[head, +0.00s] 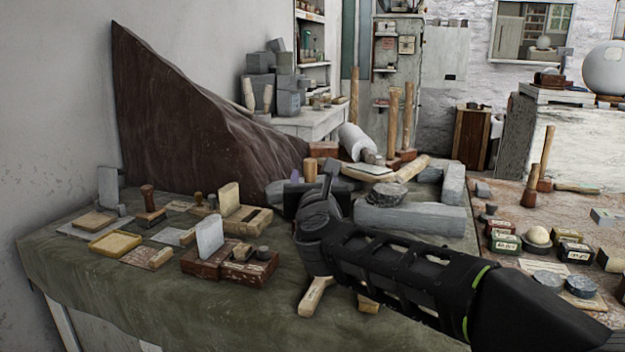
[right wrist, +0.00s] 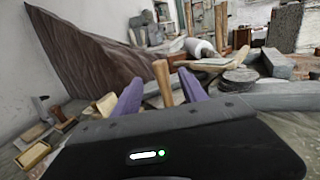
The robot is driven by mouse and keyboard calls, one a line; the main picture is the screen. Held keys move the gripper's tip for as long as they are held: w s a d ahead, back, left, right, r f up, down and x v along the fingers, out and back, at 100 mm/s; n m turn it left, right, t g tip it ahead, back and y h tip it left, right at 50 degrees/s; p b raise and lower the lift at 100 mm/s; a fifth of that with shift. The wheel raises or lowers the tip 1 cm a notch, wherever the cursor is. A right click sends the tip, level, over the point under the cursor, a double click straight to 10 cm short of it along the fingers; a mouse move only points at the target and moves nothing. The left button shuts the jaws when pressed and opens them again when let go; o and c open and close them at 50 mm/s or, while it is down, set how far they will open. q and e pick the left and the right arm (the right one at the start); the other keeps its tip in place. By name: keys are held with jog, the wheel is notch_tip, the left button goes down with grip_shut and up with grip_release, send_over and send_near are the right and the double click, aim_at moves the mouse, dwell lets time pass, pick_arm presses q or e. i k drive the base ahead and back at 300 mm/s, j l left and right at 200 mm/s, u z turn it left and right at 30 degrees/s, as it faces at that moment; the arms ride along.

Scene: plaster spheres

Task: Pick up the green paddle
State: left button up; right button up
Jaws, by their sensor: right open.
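I cannot make out a green paddle surface in either view. My right gripper (head: 311,181) is over the green-clothed table, in front of the dark draped mound. In the right wrist view its two purple fingers (right wrist: 160,80) are spread apart. A wooden handle (right wrist: 164,84) shows between them, with a gap on each side; its lower end is hidden by the gripper body. A short wooden piece (head: 310,167) shows just behind the gripper in the head view. My left gripper is not in view.
A dark brown draped mound (head: 190,110) rises at the back left. Small boxes and blocks (head: 225,265) crowd the left of the table (head: 120,300). Grey stone slabs (head: 405,217) and a white cylinder (head: 356,141) lie to the right. Another cluttered table (head: 500,190) stands at right.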

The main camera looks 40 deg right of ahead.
aim_at(306, 307)
jog(key=z, duration=1.3)
